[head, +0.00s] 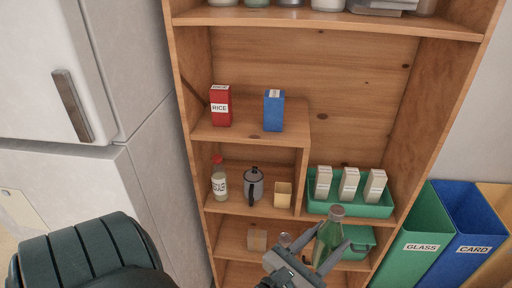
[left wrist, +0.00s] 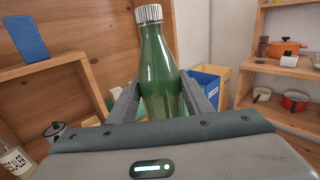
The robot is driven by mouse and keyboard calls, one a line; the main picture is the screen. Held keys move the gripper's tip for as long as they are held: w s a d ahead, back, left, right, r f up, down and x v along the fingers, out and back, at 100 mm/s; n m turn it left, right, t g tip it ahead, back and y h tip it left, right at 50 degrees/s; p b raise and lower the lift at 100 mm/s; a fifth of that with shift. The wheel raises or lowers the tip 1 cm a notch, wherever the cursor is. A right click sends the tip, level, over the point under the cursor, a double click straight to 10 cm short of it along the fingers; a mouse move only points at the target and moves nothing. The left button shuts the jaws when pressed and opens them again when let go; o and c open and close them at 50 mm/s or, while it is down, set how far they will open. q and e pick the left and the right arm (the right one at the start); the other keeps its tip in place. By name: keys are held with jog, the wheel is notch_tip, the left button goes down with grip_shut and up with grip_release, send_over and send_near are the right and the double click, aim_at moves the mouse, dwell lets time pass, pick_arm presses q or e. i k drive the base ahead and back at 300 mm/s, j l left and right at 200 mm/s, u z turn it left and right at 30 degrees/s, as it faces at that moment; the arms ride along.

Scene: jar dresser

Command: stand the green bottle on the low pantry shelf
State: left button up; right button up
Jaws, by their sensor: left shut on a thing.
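The green bottle (head: 328,236) has a grey cap and is upright, with a slight tilt in the head view. My left gripper (head: 318,246) is shut on the bottle, with one finger on each side of it. In the left wrist view the bottle (left wrist: 158,70) stands between the two fingers (left wrist: 160,100), and its lower part is hidden behind the gripper body. The wooden pantry shelf unit (head: 300,153) is behind the bottle. Its low shelf (head: 232,226) holds a small wooden block (head: 257,239) and a green box (head: 358,243). The right gripper is not in view.
Above the low shelf stand a sauce bottle (head: 219,181), a grey pot (head: 253,186), a beige cup (head: 283,194) and a green tray (head: 378,209) of cartons. A red rice box (head: 221,107) and a blue box (head: 273,112) stand higher. Bins (head: 422,225) are at right, a fridge (head: 60,110) at left.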

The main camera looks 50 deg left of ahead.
aim_at(231, 244)
jog(key=u, duration=1.35)
jog(key=k, duration=0.1)
